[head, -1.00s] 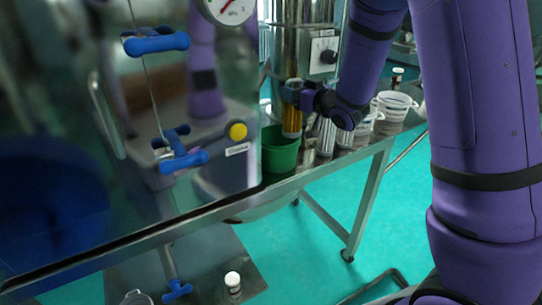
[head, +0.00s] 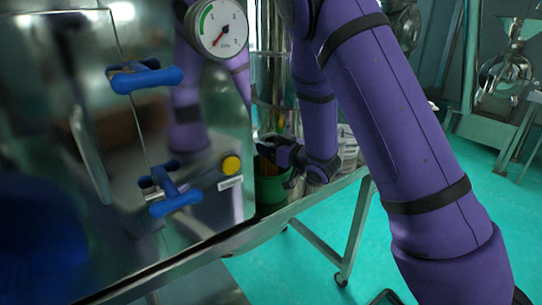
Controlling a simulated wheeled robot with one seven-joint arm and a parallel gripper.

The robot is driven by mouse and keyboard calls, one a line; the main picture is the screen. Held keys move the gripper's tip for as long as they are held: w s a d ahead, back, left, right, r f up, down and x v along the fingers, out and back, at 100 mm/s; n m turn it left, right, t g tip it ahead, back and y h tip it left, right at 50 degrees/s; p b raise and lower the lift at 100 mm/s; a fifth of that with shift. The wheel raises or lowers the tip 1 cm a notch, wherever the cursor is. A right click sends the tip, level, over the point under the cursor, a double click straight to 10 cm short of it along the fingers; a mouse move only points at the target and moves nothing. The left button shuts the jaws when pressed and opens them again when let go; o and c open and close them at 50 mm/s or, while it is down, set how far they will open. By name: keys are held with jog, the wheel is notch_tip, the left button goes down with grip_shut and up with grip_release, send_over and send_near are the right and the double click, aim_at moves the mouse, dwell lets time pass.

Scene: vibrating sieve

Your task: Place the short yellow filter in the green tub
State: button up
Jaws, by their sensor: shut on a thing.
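The green tub (head: 270,191) stands on the metal table, close to the right side of the large steel cabinet. My gripper (head: 277,156) is at the tub's top, shut on the yellow filter (head: 264,167). Only a small dark-yellow strip of the filter shows, between the cabinet edge and my gripper. Its lower end is hidden, apparently behind the tub's rim, and I cannot tell whether it touches the bottom.
The steel cabinet (head: 120,215) with blue handles (head: 146,78) and a pressure gauge (head: 220,28) fills the left and partly covers the tub area. White containers (head: 347,140) stand behind my wrist.

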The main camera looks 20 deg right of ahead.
jog(key=shift+f, duration=1.7)
jog(key=o, duration=1.2)
jog(key=shift+f, duration=0.1)
jog(key=shift+o, duration=0.2)
